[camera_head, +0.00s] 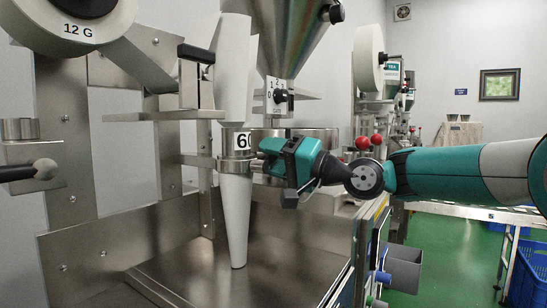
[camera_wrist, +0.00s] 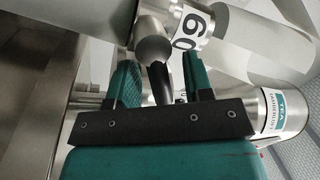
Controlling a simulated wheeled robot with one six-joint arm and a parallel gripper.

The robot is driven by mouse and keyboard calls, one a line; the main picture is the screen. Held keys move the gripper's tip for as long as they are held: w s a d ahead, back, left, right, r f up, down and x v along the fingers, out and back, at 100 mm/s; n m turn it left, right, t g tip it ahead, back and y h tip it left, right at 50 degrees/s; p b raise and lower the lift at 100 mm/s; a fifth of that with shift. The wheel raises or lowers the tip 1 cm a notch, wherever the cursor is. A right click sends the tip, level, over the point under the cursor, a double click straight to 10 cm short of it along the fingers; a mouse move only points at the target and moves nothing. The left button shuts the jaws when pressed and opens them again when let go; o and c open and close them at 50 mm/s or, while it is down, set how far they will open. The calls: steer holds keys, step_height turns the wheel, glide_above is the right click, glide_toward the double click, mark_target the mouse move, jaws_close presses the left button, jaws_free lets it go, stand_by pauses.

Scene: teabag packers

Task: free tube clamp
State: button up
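The tube clamp (camera_head: 238,141) is a metal collar with a "60" label around the white tapered tube (camera_head: 236,215). The collar with its label also shows in the wrist view (camera_wrist: 189,31). A short black lever (camera_wrist: 160,82) with a grey ball end (camera_wrist: 153,48) sits by the collar. My gripper (camera_head: 266,157) is right beside the clamp in the head view. In the wrist view, my gripper (camera_wrist: 160,80) has its teal fingers apart on either side of the lever, with gaps showing. The lever is hidden behind my gripper in the head view.
A steel tray (camera_head: 190,262) lies below the tube. A funnel (camera_head: 286,35) hangs above, and a paper roll (camera_head: 72,22) is at top left. Red knobs (camera_head: 368,141) stand behind my arm.

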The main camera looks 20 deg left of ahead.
steer(key=shift+d, duration=0.1)
steer(key=b+v, duration=0.3)
steer(key=v, duration=1.4)
steer(key=shift+d+f, duration=0.1)
steer(key=s+d+f+n+g+h, duration=0.1)
steer(key=s+f+n+g+h, duration=0.1)
steer(key=s+f+h, duration=0.75)
steer(key=s+d+f+g+h, duration=0.1)
steer(key=s+d+f+h, duration=0.1)
steer(key=s+d+f, duration=0.3)
steer(key=s+d+f+h, duration=0.2)
steer(key=s+d+f, duration=0.1)
steer(key=s, duration=0.4)
steer(key=s+d+f+g+h, duration=0.1)
steer(key=s+d+f+h, duration=0.2)
steer(key=s, duration=0.4)
step_height(320, 180, up, 17)
steer(key=d+y+p, duration=0.1)
steer(key=p, duration=1.6)
steer(key=shift+w+d+n, duration=0.2)
steer(key=shift+w+n, duration=0.15)
steer(key=shift+n, duration=0.05)
